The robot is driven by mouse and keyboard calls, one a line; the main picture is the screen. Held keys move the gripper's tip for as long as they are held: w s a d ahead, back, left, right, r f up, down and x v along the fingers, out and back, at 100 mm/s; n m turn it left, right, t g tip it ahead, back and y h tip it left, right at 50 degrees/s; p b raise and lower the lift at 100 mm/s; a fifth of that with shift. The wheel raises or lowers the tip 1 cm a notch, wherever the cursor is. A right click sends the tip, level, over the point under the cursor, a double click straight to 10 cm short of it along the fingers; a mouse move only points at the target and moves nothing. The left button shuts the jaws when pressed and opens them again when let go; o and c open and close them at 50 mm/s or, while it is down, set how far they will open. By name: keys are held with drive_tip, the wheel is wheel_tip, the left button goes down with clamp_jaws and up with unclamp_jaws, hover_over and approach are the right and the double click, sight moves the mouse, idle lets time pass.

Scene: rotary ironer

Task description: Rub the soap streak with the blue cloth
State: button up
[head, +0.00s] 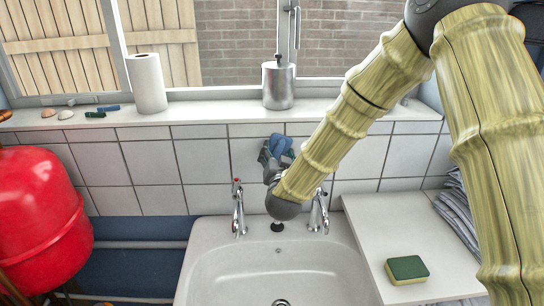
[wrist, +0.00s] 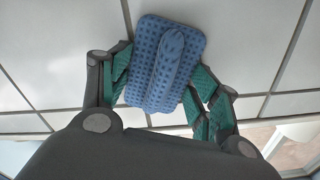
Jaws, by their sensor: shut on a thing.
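The blue cloth (wrist: 172,57) is a dotted blue pad with a raised ridge along its middle. My gripper (wrist: 160,82) is shut on it, with green-lined fingers on either side of the ridge. In the head view the cloth (head: 285,145) shows small in my gripper (head: 274,154), in front of the white wall tiles (head: 210,160) above the sink. In the wrist view the tiles lie right behind the cloth; whether it touches them I cannot tell. I cannot make out the soap streak in either view; the cloth and my arm cover part of the tiles.
Two taps (head: 239,208) stand on the white sink (head: 205,262) below my gripper. A metal canister (head: 278,84) and a paper roll (head: 147,84) stand on the sill above. A green-yellow sponge (head: 407,269) lies on the right counter. A red tank (head: 40,215) is at left.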

sight(259, 149)
drive_tip(key=shift+w+d+b, duration=0.1)
drive_tip(key=shift+d+b, duration=0.4)
drive_tip(key=shift+d, duration=2.4)
drive_tip(key=shift+a, duration=0.1)
drive_tip(key=shift+a+b, duration=0.4)
drive_tip(key=shift+a, duration=5.2)
drive_tip(key=shift+s, duration=0.65)
drive_tip(key=shift+s+b, duration=0.35)
drive_tip(key=shift+s, duration=2)
drive_tip(key=shift+s, duration=0.1)
